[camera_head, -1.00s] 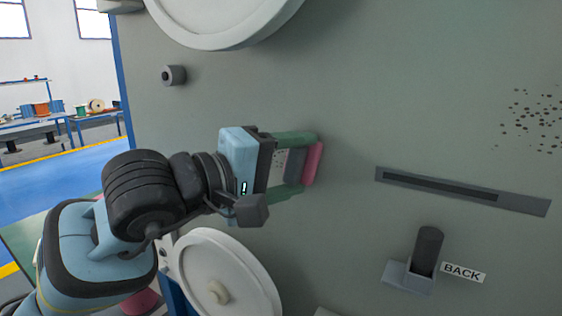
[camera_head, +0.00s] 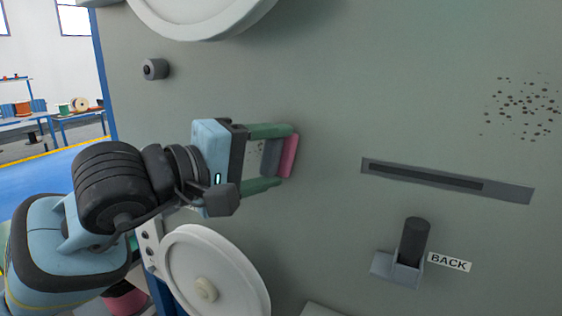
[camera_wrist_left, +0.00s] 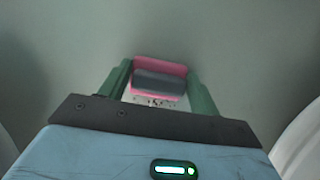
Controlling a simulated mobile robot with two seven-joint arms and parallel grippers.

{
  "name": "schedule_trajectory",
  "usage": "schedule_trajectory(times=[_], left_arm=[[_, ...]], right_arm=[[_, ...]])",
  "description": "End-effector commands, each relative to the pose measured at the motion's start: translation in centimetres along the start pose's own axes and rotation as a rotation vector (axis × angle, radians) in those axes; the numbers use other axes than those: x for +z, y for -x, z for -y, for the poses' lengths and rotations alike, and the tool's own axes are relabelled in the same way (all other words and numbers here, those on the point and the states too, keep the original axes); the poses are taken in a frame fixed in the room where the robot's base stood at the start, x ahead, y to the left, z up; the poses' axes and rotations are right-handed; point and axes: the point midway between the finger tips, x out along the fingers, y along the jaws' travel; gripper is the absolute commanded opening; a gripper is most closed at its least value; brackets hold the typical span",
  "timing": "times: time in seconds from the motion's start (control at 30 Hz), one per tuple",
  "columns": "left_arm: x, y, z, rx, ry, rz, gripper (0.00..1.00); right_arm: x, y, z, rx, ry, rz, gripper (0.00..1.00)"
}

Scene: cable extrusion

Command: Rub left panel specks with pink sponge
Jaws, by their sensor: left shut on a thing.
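My left gripper (camera_head: 283,156) is shut on the pink sponge (camera_head: 290,155), which has a dark grey backing. The sponge's pink face is at the grey-green panel (camera_head: 330,90); I cannot tell whether it presses on it. A patch of dark left specks (camera_head: 256,150) shows between the green fingers, behind the sponge, partly hidden. In the left wrist view the sponge (camera_wrist_left: 160,66) sits between both fingers, with left specks (camera_wrist_left: 155,101) just below it. Right specks (camera_head: 523,108) are spread at the far right. My right gripper is out of view.
White round wheels stand out above (camera_head: 205,15) and below (camera_head: 212,285) the gripper. A dark knob (camera_head: 155,69) is at upper left. A slotted bar (camera_head: 447,181) and a lever (camera_head: 413,245) by a BACK label (camera_head: 450,262) are right. Panel around the sponge is clear.

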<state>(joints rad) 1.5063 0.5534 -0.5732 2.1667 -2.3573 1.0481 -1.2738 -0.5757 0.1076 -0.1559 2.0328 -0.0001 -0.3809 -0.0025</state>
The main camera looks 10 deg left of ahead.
Motion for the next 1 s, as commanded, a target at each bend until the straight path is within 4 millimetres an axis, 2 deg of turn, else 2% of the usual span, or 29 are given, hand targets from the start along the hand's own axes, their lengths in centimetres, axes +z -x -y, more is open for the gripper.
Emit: schedule_trajectory(times=[0.37, 0.73, 1.0], left_arm=[[-0.7, 0.3, 0.1, 0.002, -0.001, 0.000, 0.45], [-3.2, 1.1, 0.7, 0.000, 0.000, -0.002, 0.45], [-3.7, 1.2, 0.8, 0.001, -0.001, -0.002, 0.45]], right_arm=[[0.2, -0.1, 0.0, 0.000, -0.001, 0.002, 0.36], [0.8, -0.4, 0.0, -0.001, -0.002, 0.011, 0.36], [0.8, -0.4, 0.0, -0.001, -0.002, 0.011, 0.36]])
